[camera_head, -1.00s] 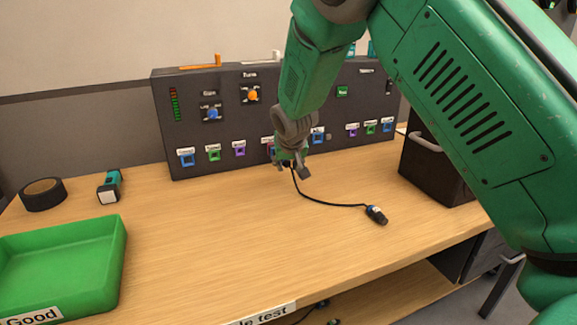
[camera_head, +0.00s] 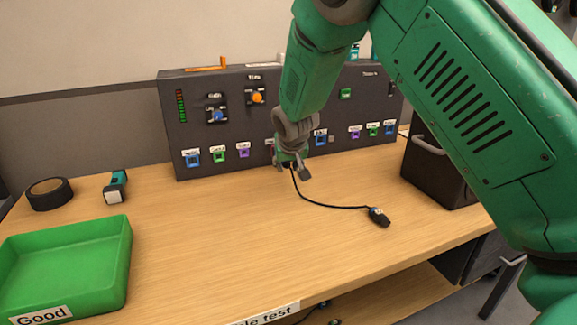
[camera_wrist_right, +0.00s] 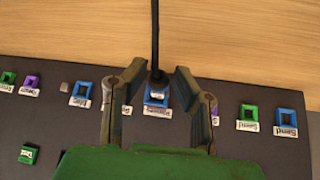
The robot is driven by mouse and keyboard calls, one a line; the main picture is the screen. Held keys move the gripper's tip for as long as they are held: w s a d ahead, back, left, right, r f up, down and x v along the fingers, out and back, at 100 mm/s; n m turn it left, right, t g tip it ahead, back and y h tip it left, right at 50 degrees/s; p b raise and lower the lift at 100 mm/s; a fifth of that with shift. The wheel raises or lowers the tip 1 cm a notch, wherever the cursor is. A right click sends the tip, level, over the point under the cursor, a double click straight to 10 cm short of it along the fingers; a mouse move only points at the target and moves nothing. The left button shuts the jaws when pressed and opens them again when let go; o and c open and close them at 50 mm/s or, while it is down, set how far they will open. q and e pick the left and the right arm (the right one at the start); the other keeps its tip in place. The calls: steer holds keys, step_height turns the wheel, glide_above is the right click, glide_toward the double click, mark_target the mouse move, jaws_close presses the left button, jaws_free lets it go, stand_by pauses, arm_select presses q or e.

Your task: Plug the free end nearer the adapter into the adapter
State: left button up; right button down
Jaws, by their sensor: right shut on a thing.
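A thin black cable (camera_head: 331,205) runs over the table from my right gripper to a black plug with a blue band (camera_head: 379,217), which lies free on the table. My right gripper (camera_head: 292,171) is in front of the panel's lower row of sockets. In the right wrist view it is shut on the cable's other end (camera_wrist_right: 156,76), between its fingertips (camera_wrist_right: 159,71). A blue-framed socket (camera_wrist_right: 157,101) shows just beyond this end; I cannot tell whether they touch. I cannot make out which thing is the adapter. My left gripper is not in view.
The dark panel (camera_head: 215,137) carries labelled sockets and knobs. A black case (camera_head: 432,167) stands at right. Cable ends (camera_head: 323,304) show below.

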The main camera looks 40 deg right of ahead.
steer(key=shift+d, duration=0.1)
steer(key=shift+s+d+f+p, duration=0.1)
steer(key=shift+d+f+p, duration=0.05)
steer(key=shift+d+p, duration=0.3)
steer(key=shift+a, duration=0.15)
stand_by(0.8)
steer(key=shift+w+p, duration=0.95)
stand_by(1.3)
steer(key=shift+w+d+n+p, duration=0.1)
steer(key=shift+d+n+p, duration=0.1)
steer(key=shift+n+p, duration=0.15)
steer(key=shift+w+r, duration=0.1)
steer(key=shift+r, duration=0.15)
stand_by(0.4)
